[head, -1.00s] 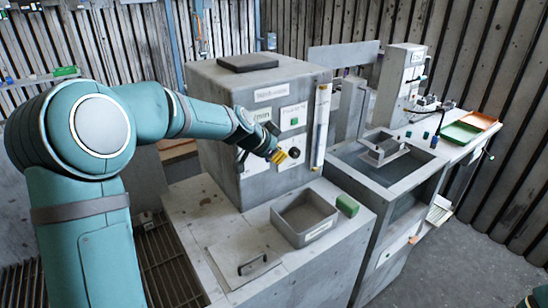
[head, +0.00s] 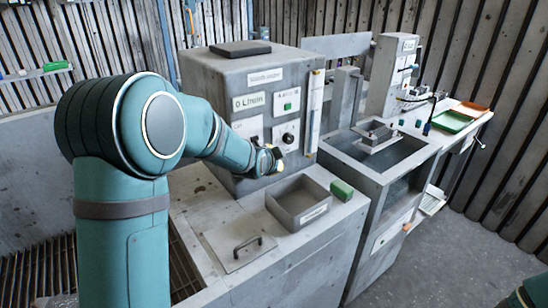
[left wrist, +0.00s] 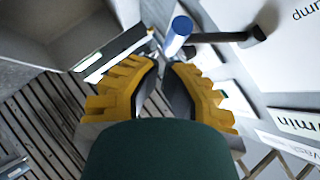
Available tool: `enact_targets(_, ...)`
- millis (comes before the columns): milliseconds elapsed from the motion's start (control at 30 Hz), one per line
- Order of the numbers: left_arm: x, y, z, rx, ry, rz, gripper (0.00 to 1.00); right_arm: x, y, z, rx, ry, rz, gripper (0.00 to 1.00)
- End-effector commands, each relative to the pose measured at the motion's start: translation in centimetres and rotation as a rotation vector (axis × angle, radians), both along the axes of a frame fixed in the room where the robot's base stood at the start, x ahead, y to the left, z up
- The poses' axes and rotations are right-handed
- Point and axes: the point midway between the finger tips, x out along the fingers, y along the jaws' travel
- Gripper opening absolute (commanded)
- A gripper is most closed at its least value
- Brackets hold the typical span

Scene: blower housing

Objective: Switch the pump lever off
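My left gripper (head: 268,160) is in front of the grey blower housing's front face in the head view, below the white control panels. In the left wrist view its yellow fingers (left wrist: 164,68) are parted with a narrow gap and nothing between them. A dark lever arm (left wrist: 222,37) ends in a blue grip (left wrist: 178,35) just beyond the fingertips, apart from them as far as I can tell. The pump plate (left wrist: 278,40), its lettering upside down, is behind the lever. In the head view the lever is hidden by my gripper. My right gripper is out of view.
The flow display (head: 249,101) reads 0 L/min. Below are an open grey bin (head: 276,207), a green block (head: 342,190) and a hatch with a handle (head: 240,248). A basin (head: 365,172) stands right.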

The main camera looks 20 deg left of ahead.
Motion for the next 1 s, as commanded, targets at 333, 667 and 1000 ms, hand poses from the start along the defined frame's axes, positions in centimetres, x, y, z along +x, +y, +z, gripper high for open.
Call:
enact_targets(333,0.2,0.3,-1.5,0.000,0.001,-0.001,0.00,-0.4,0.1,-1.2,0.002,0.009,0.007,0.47)
enact_targets(667,0.2,0.4,-1.6,0.000,0.001,-0.001,0.00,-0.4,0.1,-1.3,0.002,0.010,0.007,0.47)
enact_targets(1000,0.2,0.4,-1.6,0.000,0.002,0.000,0.00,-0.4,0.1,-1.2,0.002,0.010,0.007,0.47)
